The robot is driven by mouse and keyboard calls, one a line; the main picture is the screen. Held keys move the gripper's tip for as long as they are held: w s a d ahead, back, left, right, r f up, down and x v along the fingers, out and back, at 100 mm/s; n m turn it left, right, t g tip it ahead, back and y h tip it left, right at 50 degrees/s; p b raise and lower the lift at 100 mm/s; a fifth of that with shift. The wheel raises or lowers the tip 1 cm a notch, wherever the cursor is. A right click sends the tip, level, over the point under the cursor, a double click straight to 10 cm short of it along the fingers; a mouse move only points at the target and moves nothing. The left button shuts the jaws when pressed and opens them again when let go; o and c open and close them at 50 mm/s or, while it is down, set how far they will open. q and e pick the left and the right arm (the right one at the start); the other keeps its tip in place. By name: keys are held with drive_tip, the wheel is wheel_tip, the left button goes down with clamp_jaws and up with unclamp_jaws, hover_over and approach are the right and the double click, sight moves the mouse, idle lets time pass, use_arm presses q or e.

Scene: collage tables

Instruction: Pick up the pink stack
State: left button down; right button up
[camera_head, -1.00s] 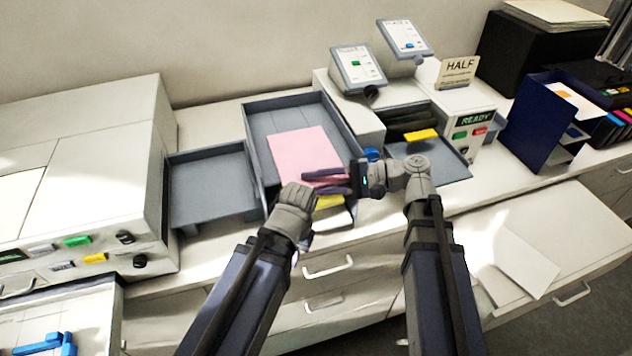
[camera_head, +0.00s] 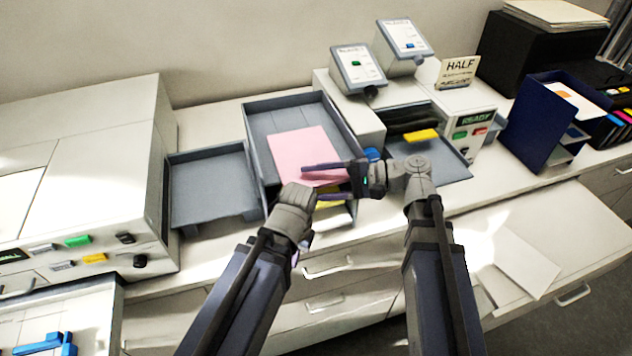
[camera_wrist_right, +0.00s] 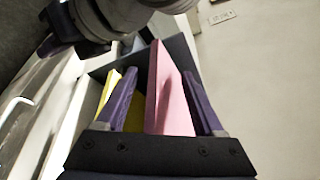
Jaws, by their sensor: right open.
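The pink stack (camera_head: 305,150) lies in the grey tray (camera_head: 250,135) at the middle of the counter, its front end near the tray's front. My right gripper (camera_head: 328,182) is open at that front end, one finger above the stack and one below. In the right wrist view, the pink stack (camera_wrist_right: 170,95) stands between the two spread purple fingers (camera_wrist_right: 162,100); I cannot tell whether either touches it. My left gripper (camera_head: 293,207) is just left of the right one, in front of the tray; its fingertips are not clear.
A yellow piece (camera_head: 328,201) shows below the stack, and as a yellow sheet (camera_wrist_right: 108,92) beside the left finger in the wrist view. An empty grey tray (camera_head: 210,185) is to the left. A machine with a READY sign (camera_head: 476,118) stands right.

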drive_tip(key=p+v, duration=0.1)
drive_tip(key=v, duration=0.5)
drive_tip(key=shift+d+r, duration=0.1)
drive_tip(key=shift+d, duration=0.1)
drive_tip(key=shift+s+d+p, duration=0.1)
drive_tip(key=shift+d+p, duration=0.2)
drive_tip(key=shift+d, duration=0.4)
